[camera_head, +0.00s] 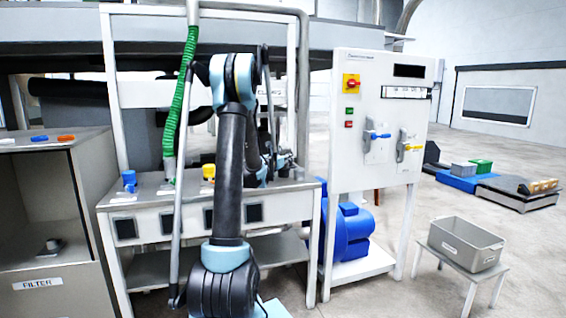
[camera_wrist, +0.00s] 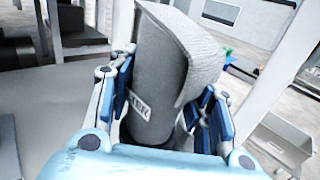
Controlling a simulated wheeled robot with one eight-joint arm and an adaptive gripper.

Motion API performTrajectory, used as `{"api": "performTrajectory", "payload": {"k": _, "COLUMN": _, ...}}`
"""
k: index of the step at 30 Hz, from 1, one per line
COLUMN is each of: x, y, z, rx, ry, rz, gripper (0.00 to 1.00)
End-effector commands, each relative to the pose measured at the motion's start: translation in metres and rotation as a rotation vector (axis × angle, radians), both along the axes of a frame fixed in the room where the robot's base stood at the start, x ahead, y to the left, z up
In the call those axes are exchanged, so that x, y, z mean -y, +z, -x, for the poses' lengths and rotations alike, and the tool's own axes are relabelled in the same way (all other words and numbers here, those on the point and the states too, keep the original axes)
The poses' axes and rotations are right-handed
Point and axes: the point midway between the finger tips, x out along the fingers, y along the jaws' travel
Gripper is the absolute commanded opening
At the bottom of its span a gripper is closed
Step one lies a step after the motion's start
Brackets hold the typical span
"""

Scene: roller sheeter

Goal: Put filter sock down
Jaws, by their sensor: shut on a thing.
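The filter sock (camera_wrist: 155,75) is a grey, fabric-like cylinder with a wide flared flap and a partly hidden white label ending in "TER". My gripper (camera_wrist: 165,100) is shut on it, with blue finger pads on both sides, in the wrist view. The sock's lower end is hidden behind the gripper body. In the head view my arm reaches up and bends down behind itself, so the gripper and sock are mostly hidden near the bench's right part.
A grey cabinet (camera_head: 90,185) with a "FILTER" label (camera_head: 38,283) stands at left, with a small grey piece (camera_head: 52,246) inside. The bench (camera_head: 140,190) carries blue and yellow fittings. A control panel (camera_head: 375,120) stands right of it. A grey bin (camera_head: 465,243) sits on a stool at right.

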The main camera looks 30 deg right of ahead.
Motion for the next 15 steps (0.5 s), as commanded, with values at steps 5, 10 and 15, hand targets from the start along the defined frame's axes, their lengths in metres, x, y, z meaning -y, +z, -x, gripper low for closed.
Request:
{"api": "performTrajectory", "payload": {"k": 5, "x": -0.0004, "y": -0.0152, "z": 0.0002, "rx": 0.000, "ry": 0.000, "rz": 0.000, "gripper": 0.13}}
{"api": "performTrajectory", "payload": {"k": 10, "x": -0.0004, "y": -0.0151, "z": 0.0001, "rx": 0.000, "ry": 0.000, "rz": 0.000, "gripper": 0.13}}
{"api": "performTrajectory", "payload": {"k": 15, "x": -0.0004, "y": -0.0162, "z": -0.0001, "rx": 0.000, "ry": 0.000, "rz": 0.000, "gripper": 0.57}}
